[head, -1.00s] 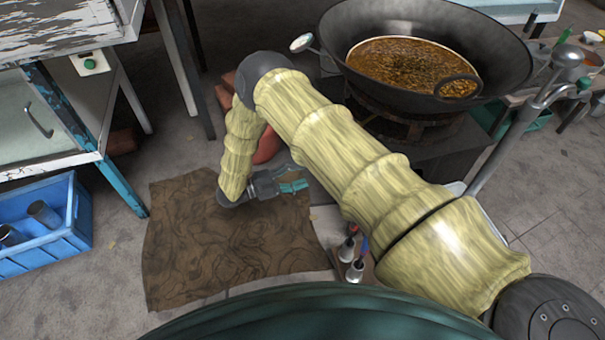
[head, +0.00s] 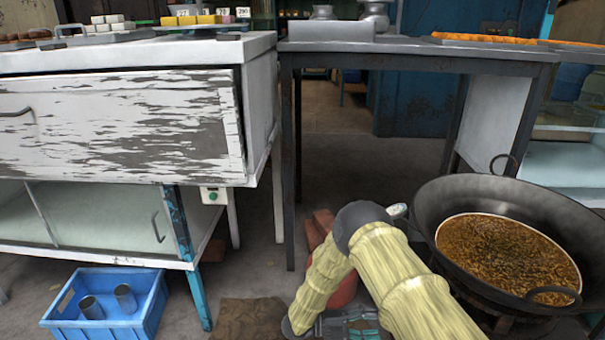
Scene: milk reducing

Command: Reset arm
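My arm, in a pale yellow ribbed sleeve, reaches in from the bottom of the head view and bends downward at a dark joint. My gripper (head: 352,326) is low at the bottom edge, partly cut off by it. Its teal finger parts show beside the sleeve, just right of the brown mat (head: 248,318). I cannot make out whether the fingers are apart, and I see no object clearly held. A large dark wok (head: 425,222) with brown bubbling liquid stands to the right of the arm.
A worn white cabinet (head: 110,130) stands at the left, with a blue crate (head: 145,318) holding metal cups on the floor below. A dark-legged metal table (head: 420,50) stands behind. Red bricks and a red rounded thing (head: 345,291) lie behind the arm. Floor shows under the table.

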